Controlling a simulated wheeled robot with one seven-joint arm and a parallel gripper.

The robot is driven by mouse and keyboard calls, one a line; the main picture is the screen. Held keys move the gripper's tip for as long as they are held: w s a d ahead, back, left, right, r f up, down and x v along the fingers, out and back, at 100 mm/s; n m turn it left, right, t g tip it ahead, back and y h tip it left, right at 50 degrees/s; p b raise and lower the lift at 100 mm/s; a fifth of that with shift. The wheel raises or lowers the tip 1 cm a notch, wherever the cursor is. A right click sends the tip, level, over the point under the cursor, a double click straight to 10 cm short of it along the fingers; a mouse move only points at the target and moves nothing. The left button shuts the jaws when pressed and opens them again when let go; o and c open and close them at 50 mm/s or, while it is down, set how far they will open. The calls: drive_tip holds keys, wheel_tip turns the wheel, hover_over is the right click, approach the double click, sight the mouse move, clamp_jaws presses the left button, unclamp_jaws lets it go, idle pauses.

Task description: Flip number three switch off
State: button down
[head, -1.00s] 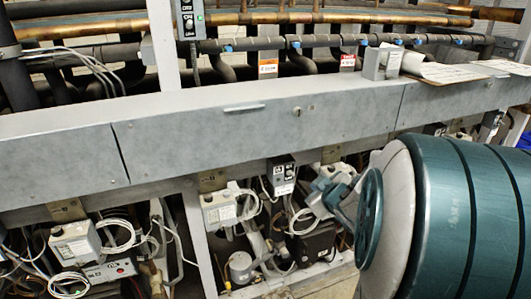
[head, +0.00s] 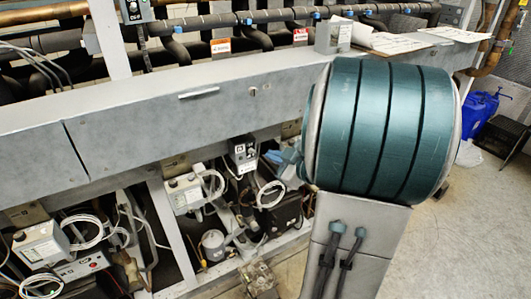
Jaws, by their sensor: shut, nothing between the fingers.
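A small switch box (head: 243,153) with a dark face and a white label hangs just below the long grey beam, near the middle of the head view. Its number and lever position are too small to read. Another grey switch box (head: 133,12) is cut off at the top left edge; its number is also unclear. My gripper (head: 276,157) shows only as a small blue-grey part to the right of the hanging box, mostly hidden behind my large teal-banded arm link. It is shut and appears empty. Whether it touches the box cannot be told.
The grey beam (head: 190,105) crosses above the switch area. White control boxes (head: 184,193) with coiled cables crowd the space below, beside metal uprights. A grey box (head: 333,36) and papers (head: 400,42) lie on the beam. Open floor (head: 480,215) is at the right.

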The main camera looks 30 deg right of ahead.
sight(246, 147)
drive_tip(key=x, duration=0.9)
drive_tip(key=shift+f+b, duration=0.2)
drive_tip(key=shift+b, duration=0.3)
drive_tip(key=shift+f+b, duration=0.1)
drive_tip(key=shift+b, duration=0.3)
drive_tip(key=shift+s+t, duration=0.1)
drive_tip(key=shift+t, duration=0.2)
